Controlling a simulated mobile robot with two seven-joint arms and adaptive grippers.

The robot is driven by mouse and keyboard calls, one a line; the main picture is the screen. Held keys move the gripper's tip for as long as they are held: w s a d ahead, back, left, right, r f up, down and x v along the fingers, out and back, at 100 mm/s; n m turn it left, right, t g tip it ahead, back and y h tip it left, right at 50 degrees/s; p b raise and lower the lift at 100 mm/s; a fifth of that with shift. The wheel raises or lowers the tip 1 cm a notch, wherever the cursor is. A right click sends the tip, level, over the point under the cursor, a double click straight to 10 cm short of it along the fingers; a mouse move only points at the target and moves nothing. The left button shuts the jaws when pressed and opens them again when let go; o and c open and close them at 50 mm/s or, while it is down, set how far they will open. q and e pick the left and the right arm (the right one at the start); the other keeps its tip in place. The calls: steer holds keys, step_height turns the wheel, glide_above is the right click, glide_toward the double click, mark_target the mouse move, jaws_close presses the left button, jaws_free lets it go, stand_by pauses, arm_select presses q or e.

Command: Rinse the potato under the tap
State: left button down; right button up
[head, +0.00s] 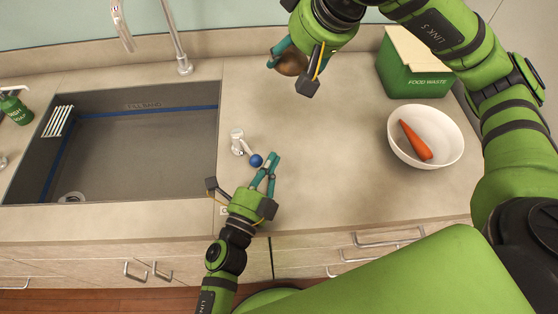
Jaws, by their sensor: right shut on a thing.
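The brown potato (293,62) is held between the teal fingers of my right gripper (291,58), above the back of the counter, right of the sink. The metal tap (178,42) stands behind the sink (150,150), its spout (122,26) reaching over the back of the basin. No water shows.
A white bowl (454,150) with a carrot (415,140) stands on the right of the counter. A green food waste bin (412,75) is behind it. A green soap bottle (14,108) stands left of the sink. The middle of the counter is clear.

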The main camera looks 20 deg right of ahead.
arm_select(q)
steer(key=shift+a, duration=0.35)
arm_select(e)
steer(key=shift+a+r, duration=0.15)
arm_select(q)
steer(key=shift+w+f, duration=0.1)
arm_select(e)
steer(key=shift+w, duration=0.15)
steer(key=shift+d, duration=0.2)
arm_select(q)
steer(key=shift+a+m+g+h+p, duration=0.6)
steer(key=shift+g+h+p, duration=0.1)
steer(key=shift+p, duration=0.1)
arm_select(e)
steer(key=shift+r, duration=0.7)
arm_select(q)
steer(key=shift+s+a+m+g+h, duration=0.3)
steer(key=shift+a+m+g+h, duration=0.2)
steer(key=shift+a+m+g, duration=0.15)
arm_select(e)
steer(key=shift+a+r, duration=0.15)
steer(key=shift+r, duration=0.05)
arm_select(q)
steer(key=shift+d, duration=0.15)
steer(key=shift+w+d, duration=0.1)
steer(key=shift+d, duration=0.05)
